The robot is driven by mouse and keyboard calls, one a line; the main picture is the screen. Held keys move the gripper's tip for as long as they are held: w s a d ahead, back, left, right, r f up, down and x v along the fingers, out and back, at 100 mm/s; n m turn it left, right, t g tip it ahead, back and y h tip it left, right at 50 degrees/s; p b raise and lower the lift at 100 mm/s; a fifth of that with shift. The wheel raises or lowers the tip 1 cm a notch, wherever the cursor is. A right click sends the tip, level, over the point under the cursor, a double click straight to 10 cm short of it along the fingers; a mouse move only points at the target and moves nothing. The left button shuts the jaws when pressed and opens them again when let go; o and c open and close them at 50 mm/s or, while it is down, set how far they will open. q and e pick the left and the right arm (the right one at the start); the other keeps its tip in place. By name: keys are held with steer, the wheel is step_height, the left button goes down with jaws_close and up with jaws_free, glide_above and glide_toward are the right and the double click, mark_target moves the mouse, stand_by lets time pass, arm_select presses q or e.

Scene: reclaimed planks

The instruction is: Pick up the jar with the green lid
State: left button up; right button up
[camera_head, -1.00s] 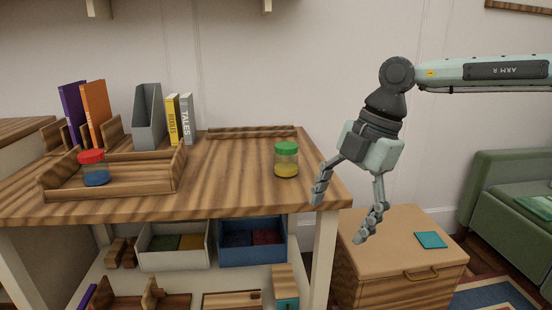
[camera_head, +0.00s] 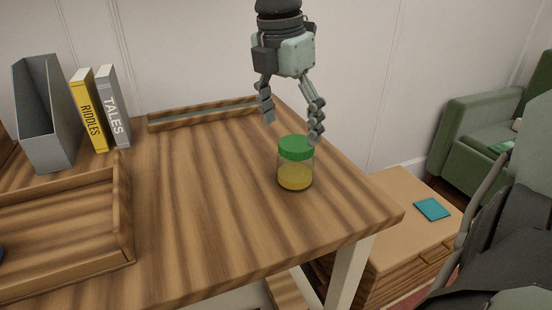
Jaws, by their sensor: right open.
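The jar with the green lid (camera_head: 295,165) stands upright on the wooden table (camera_head: 200,210), near its right side. It is clear, with something yellow in its lower part. My right gripper (camera_head: 292,132) is open, its fingers pointing down just above and around the level of the green lid in the picture. Its right fingertip overlaps the lid's edge in the view; I cannot tell whether it touches. Nothing is held in it. My left gripper is out of view.
A wooden tray (camera_head: 123,230) lies at the left, with a grey file holder (camera_head: 45,115) and books RIDDLES (camera_head: 90,115) and TALES (camera_head: 113,110) behind it. A low wooden tray (camera_head: 200,115) lies at the back. A cabinet with a teal item (camera_head: 432,209) stands right of the table.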

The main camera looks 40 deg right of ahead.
mark_target(295, 144)
steer(key=f, duration=0.4)
steer(key=s+f, duration=0.1)
steer(key=f, duration=0.1)
steer(key=shift+s+d+f, duration=0.1)
steer(key=shift+d+f, duration=0.15)
steer(key=shift+d, duration=0.15)
steer(key=shift+d+f+p, duration=0.1)
steer(key=shift+f+p, duration=0.2)
steer(key=shift+f, duration=0.2)
steer(key=c, duration=1.3)
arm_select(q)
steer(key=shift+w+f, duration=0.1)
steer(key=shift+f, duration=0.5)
arm_select(e)
steer(key=shift+r, duration=0.1)
